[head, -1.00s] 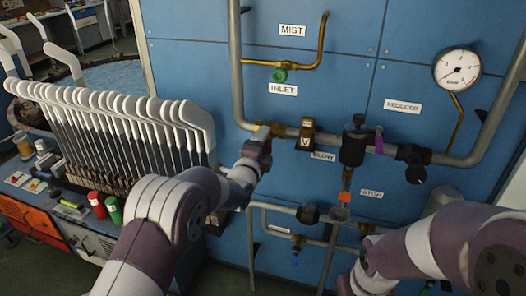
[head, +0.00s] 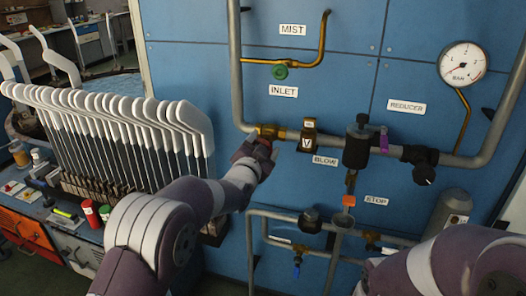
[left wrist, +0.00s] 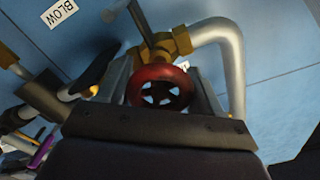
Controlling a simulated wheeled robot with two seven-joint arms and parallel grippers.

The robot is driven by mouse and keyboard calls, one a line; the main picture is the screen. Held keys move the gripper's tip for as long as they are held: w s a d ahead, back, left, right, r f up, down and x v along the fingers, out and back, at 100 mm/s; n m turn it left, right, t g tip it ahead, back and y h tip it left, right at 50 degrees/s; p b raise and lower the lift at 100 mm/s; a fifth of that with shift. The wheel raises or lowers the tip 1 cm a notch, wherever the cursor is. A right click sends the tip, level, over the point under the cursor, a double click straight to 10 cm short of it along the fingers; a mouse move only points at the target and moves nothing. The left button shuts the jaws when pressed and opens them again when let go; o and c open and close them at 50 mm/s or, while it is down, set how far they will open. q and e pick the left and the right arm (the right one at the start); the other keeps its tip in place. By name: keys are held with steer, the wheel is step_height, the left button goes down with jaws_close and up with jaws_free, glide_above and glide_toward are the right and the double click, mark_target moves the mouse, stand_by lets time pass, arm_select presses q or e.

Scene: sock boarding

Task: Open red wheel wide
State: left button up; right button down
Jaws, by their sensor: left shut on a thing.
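The red wheel (left wrist: 160,88) is a small round handwheel with a spoked middle, on a brass valve body (left wrist: 165,45) in the left wrist view. My left gripper (left wrist: 163,84) has a finger on either side of the wheel and is shut on it. In the head view my left gripper (head: 262,147) is at the brass valve (head: 268,130) on the grey pipe, under the INLET label, and hides most of the wheel. My right gripper is out of view; only part of that arm shows at the lower right.
A blue panel (head: 400,80) carries the pipes. Right of the valve are a V-marked fitting (head: 308,134), a black unit (head: 357,143) and a gauge (head: 461,64). A green knob (head: 280,72) is above. White sock boards (head: 150,115) stand close on the left.

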arm_select(q)
steer(key=n, duration=0.1)
steer(key=n+b, duration=0.1)
steer(key=n, duration=0.2)
steer(key=shift+f+n+b, duration=0.25)
steer(key=shift+n+b, duration=0.05)
steer(key=n+b, duration=0.1)
steer(key=n, duration=0.2)
steer(key=shift+n, duration=0.3)
steer(key=n+b, duration=0.1)
steer(key=n, duration=0.3)
steer(key=shift+n, duration=0.3)
steer(key=n, duration=0.3)
steer(key=shift+f+n, duration=0.1)
steer(key=shift+n, duration=0.2)
steer(key=n+b, duration=0.1)
steer(key=n, duration=1.1)
steer(key=shift+n, duration=2.1)
steer(key=shift+r, duration=0.2)
